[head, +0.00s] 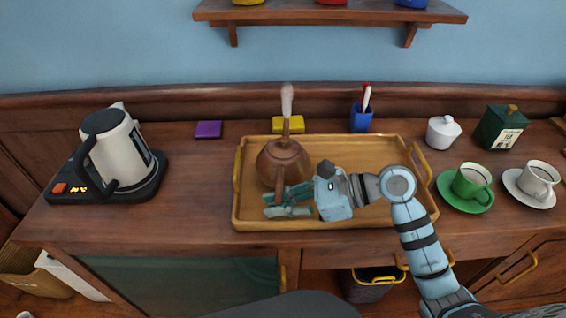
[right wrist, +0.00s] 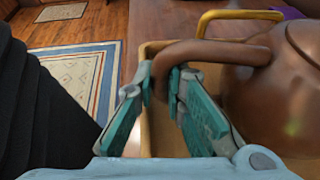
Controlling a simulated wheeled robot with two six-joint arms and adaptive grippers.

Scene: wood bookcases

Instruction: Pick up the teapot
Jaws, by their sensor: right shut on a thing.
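The brown teapot (head: 284,162) stands on the wooden tray (head: 345,225), left of the tray's middle. A pale wisp or tip shows above its far side; I cannot tell which. My right gripper (head: 278,202) is at the teapot's near side, with its teal fingers around the handle. In the right wrist view the bent brown handle (right wrist: 215,52) runs from the round body (right wrist: 270,105) into the right gripper (right wrist: 160,85), which is shut on it. I cannot see clearly whether the teapot's base touches the tray. My left gripper is not in view.
A kettle (head: 112,150) on its base stands at the left. A purple block (head: 208,129) and yellow block (head: 289,124) lie at the back. A blue cup (head: 361,118), white pot (head: 442,132), green box (head: 499,128) and two cups (head: 471,182) (head: 540,178) stand rightward.

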